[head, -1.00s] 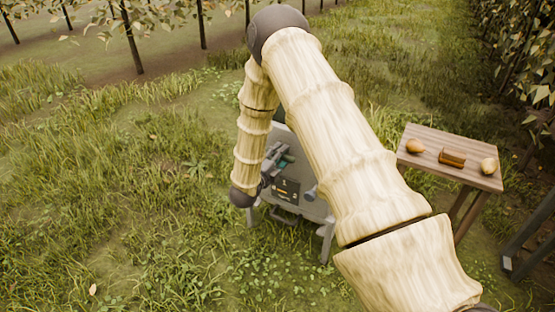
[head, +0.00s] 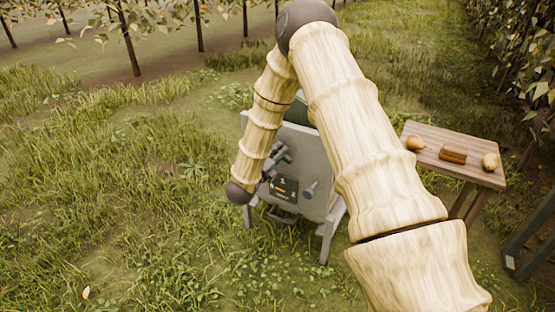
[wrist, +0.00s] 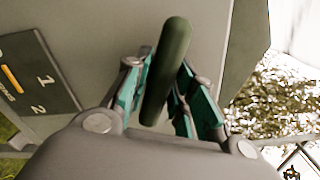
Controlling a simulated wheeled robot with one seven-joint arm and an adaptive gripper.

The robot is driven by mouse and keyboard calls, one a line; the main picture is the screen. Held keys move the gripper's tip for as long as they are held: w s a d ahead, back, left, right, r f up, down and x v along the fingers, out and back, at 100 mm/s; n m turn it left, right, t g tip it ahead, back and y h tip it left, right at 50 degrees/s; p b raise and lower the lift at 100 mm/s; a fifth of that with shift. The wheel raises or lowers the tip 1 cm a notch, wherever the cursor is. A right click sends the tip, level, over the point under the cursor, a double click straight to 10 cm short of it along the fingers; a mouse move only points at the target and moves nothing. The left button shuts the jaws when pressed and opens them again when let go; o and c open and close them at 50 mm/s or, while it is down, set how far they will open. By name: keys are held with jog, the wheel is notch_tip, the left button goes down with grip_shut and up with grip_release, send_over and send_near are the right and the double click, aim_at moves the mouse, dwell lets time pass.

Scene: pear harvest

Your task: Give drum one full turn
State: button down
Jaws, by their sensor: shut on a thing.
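The grey machine (head: 318,165) stands on legs in the grass, partly hidden behind my arm. A dark green part (head: 299,112) shows at its top; I cannot tell whether this is the drum. My gripper (wrist: 162,88) is shut on a dark green handle (wrist: 174,45), with a teal-lined finger on each side. The handle stands out from the grey face of the machine in the wrist view. In the head view my gripper (head: 280,157) is small, in front of the machine.
A dark panel (head: 284,187) with markings and a grey-blue knob (head: 310,190) sit on the machine's front. A wooden table (head: 440,137) at right holds two pears (head: 415,143) (head: 491,161) and a brown block-like object (head: 453,154). Grass lies open at left.

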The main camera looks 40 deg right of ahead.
jog(key=shift+m, duration=0.6)
jog(key=shift+b, duration=0.3)
jog(key=shift+f+m+b, duration=0.3)
jog(key=shift+m+b, duration=0.3)
jog(key=shift+b, duration=0.3)
jog(key=m+b, duration=0.3)
jog(key=shift+r+m+b, duration=0.35)
jog(key=shift+m+b, duration=0.35)
jog(key=shift+f, duration=0.15)
